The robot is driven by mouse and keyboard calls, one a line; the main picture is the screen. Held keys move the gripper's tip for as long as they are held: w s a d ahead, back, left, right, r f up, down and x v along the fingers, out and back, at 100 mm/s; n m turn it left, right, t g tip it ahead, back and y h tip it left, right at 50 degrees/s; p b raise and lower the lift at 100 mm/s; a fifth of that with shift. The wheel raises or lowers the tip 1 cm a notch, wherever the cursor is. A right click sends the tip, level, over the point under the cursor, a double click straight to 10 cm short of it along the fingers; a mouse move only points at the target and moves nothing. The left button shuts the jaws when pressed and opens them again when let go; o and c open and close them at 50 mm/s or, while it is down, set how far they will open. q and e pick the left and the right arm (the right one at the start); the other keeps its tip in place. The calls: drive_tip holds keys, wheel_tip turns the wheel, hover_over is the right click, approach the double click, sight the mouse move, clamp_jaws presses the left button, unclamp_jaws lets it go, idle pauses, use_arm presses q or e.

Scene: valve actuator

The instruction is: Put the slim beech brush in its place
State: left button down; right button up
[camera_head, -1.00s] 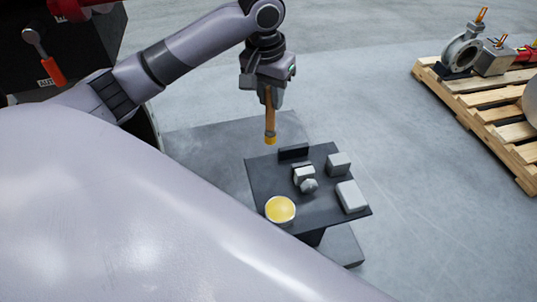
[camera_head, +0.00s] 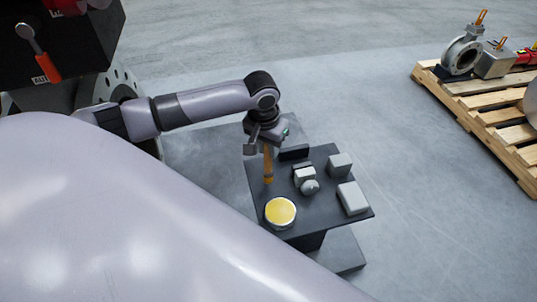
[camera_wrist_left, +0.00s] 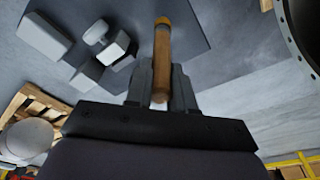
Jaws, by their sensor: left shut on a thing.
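The slim beech brush (camera_head: 268,165) is a thin brown stick with a yellowish lower end. It hangs upright below my left gripper (camera_head: 267,142), over the left part of the small dark table (camera_head: 325,215). In the left wrist view the brush (camera_wrist_left: 162,60) sits between the two fingers of my left gripper (camera_wrist_left: 160,88), which is shut on it. Whether the brush tip touches the table I cannot tell. My right gripper is not in view.
On the table are a round tin with yellow contents (camera_head: 280,212), a black block (camera_head: 294,153), a grey fitting (camera_head: 306,178), a grey block (camera_head: 339,165) and a pale box (camera_head: 352,197). A wooden pallet (camera_head: 500,110) with valve parts stands at the right. The floor between is clear.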

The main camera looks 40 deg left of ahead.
use_arm(q)
wheel_tip(320, 180, down, 3)
drive_tip(key=c, duration=1)
unclamp_jaws()
wheel_tip(320, 180, up, 11)
drive_tip(key=s+p, duration=0.2)
drive_tip(key=s+d+f+m+t+h, duration=0.2)
drive_tip(key=d+f, duration=0.4)
drive_tip(key=d, duration=0.1)
drive_tip(key=s+d+f+m+t+h, duration=0.1)
drive_tip(key=s+d+f+t+h, duration=0.15)
drive_tip(key=d+f, duration=0.35)
drive_tip(key=s+a+f+t, duration=0.1)
drive_tip(key=s, duration=0.3)
drive_tip(key=s+a+f+t+y, duration=0.1)
drive_tip(key=s+f+t, duration=0.1)
drive_tip(key=s, duration=0.2)
drive_tip(key=s+a+f+t+y, duration=0.1)
drive_tip(key=s+f, duration=0.1)
drive_tip(key=s, duration=0.2)
drive_tip(key=shift+a+f, duration=0.15)
drive_tip(key=shift+a, duration=0.1)
